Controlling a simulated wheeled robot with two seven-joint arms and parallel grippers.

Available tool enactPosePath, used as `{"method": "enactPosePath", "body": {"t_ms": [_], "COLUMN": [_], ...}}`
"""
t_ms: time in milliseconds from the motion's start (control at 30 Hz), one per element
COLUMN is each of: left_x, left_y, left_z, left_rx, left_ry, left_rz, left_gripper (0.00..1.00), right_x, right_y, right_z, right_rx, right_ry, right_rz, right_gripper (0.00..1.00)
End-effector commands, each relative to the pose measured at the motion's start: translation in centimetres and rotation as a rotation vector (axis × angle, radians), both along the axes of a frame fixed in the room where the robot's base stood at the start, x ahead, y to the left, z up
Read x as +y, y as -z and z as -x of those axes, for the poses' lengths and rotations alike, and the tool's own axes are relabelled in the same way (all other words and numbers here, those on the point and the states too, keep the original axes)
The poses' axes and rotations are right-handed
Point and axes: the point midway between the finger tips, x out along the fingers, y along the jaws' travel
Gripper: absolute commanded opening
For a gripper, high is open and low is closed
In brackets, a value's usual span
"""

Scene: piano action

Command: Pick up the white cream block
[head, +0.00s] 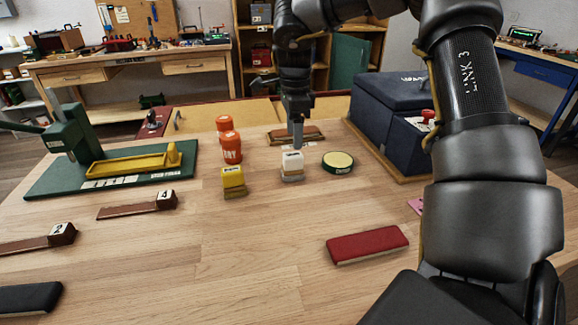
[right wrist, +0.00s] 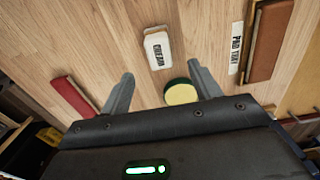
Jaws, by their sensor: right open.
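The white cream block (head: 292,160) stands upright on the wooden table, with a tan and grey lower part. In the right wrist view the cream block (right wrist: 157,47) shows its label and lies ahead of the gap between the fingers. My right gripper (head: 298,140) reaches down from above, its tips close over the block. In the right wrist view my right gripper (right wrist: 162,85) has its two fingers wide apart with nothing held between them. Whether a fingertip touches the block cannot be told. My left gripper is not in view.
A green round tin with a yellow top (head: 338,162) stands close right of the block. A yellow block (head: 233,180) and orange bottles (head: 231,148) stand left. A red block (head: 367,244) lies in front, a blue box (head: 385,115) behind right.

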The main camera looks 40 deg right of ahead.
Motion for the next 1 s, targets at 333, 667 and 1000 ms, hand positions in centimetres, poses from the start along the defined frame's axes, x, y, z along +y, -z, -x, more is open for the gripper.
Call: {"method": "enactPosePath", "body": {"t_ms": [333,667,1000], "left_x": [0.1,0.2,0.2], "left_y": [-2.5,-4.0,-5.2], "left_z": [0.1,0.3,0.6], "left_rx": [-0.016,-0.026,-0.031], "left_ry": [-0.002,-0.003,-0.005], "left_rz": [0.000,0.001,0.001], "left_gripper": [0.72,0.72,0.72], "right_x": [0.1,0.4,0.5], "right_y": [4.0,7.1,9.2], "right_z": [-0.1,0.0,-0.1], "right_rx": [0.001,0.004,-0.001], "right_ry": [-0.002,-0.003,-0.002], "right_rz": [0.001,0.000,-0.001], "right_gripper": [0.63,0.63,0.63]}}
